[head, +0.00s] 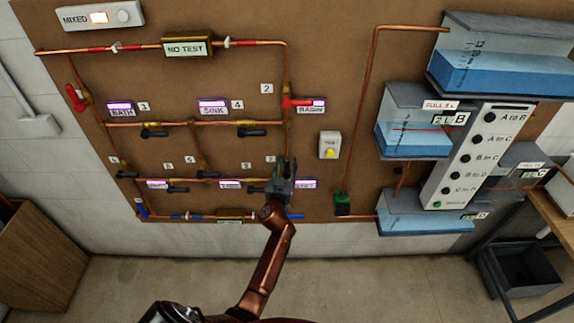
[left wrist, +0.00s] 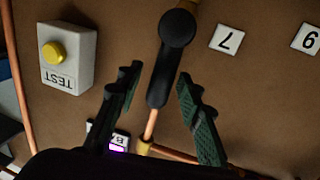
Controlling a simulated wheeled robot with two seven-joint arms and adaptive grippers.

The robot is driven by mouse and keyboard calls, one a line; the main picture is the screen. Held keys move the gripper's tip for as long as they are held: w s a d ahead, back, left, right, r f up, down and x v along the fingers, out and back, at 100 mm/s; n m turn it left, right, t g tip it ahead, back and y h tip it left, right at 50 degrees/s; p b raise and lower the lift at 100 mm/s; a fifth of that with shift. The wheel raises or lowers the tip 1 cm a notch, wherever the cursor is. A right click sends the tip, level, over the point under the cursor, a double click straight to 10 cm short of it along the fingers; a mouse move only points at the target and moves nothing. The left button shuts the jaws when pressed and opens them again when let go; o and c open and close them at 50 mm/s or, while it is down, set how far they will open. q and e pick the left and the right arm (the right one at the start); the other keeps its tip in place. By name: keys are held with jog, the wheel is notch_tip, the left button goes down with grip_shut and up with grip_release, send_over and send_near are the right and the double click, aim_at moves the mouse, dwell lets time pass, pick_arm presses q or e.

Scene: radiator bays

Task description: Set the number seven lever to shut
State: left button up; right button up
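The number seven lever (left wrist: 165,72) is a black handle beside the plate marked 7 (left wrist: 227,39) in the left wrist view. The handle lies lengthwise along its copper pipe. My left gripper (left wrist: 160,78) is open, with one finger on each side of the handle and gaps showing between fingers and handle. In the head view my left gripper (head: 282,166) is at the lower right of the pipe panel and hides the lever. My right gripper is not in view.
A white test box with a yellow button (head: 330,145) is right of the gripper; it also shows in the left wrist view (left wrist: 67,57). Black levers, such as one at centre (head: 252,132), sit on nearby pipes. Water tanks (head: 415,133) stand at the right.

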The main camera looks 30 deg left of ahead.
pick_arm(q)
grip_shut()
dwell(0.6)
